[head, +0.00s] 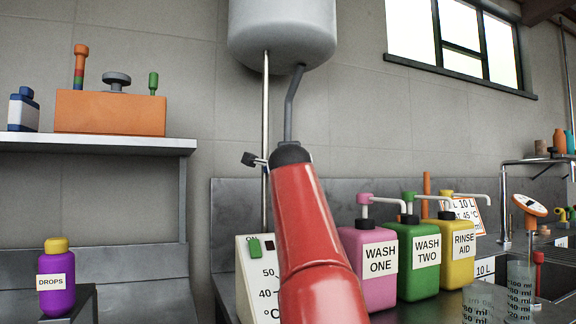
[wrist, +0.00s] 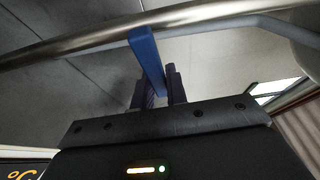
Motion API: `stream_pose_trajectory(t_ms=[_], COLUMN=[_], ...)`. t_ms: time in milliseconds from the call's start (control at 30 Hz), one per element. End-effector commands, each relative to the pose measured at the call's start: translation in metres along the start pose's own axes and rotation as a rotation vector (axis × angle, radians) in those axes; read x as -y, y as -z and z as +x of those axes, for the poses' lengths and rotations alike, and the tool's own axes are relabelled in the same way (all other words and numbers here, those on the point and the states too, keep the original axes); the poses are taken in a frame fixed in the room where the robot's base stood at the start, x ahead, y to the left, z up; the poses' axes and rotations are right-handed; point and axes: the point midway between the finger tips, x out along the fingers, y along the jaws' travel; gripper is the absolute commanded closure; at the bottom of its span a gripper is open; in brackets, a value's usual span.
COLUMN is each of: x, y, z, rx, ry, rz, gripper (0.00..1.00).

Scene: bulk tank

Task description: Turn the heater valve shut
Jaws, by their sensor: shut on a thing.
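The heater (head: 282,30) is a pale grey tank on the wall in the head view, with a steel pipe (head: 266,100) running down from it. In the wrist view the valve's blue lever (wrist: 147,60) meets the steel pipe (wrist: 90,38) and sticks out roughly across it. My gripper (wrist: 160,88) has its dark fingers on either side of the lever's free end and is shut on it. In the head view my red arm covers the gripper and lever. A small dark fitting (head: 250,159) shows by the pipe; I cannot tell what part it is.
A bent grey pipe (head: 291,100) hangs close beside the steel pipe. A temperature panel (head: 256,275) and the pink Wash One bottle (head: 368,265) stand on either side of my arm. A shelf (head: 90,145) with an orange block is at left.

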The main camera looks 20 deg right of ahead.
Motion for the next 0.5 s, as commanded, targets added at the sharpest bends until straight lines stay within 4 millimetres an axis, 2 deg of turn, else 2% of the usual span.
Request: stream_pose_trajectory(t_ms=[500], x=[-0.0034], y=[0.0], z=[0.0002], rx=[0.0], ry=[-0.02], rz=[0.045], gripper=[1.0])
